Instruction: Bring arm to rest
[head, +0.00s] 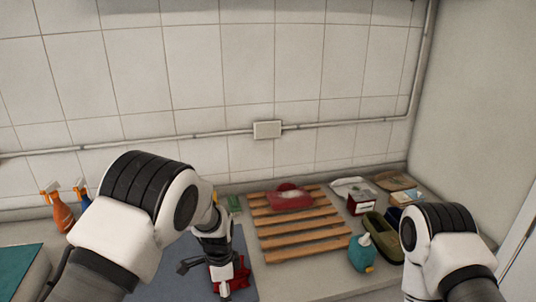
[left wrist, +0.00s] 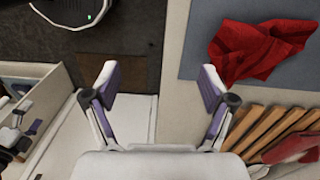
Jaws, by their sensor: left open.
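My left gripper (head: 207,277) is in the lower middle of the head view, above a grey-blue mat (head: 168,280). In the left wrist view my left gripper (left wrist: 158,85) has its two fingers spread wide with nothing between them. A crumpled red cloth (left wrist: 258,50) lies on the mat to the right of the fingers, apart from them. In the head view the cloth (head: 238,277) is partly hidden behind the gripper. My right arm comes in at the lower right of the head view; its gripper does not show.
A wooden slatted rack (head: 303,236) holds a red item (head: 288,198). A teal soap bottle (head: 361,253) and an olive-green container (head: 384,236) stand close to my right arm. Orange spray bottles (head: 58,208) stand at the left by the tiled wall.

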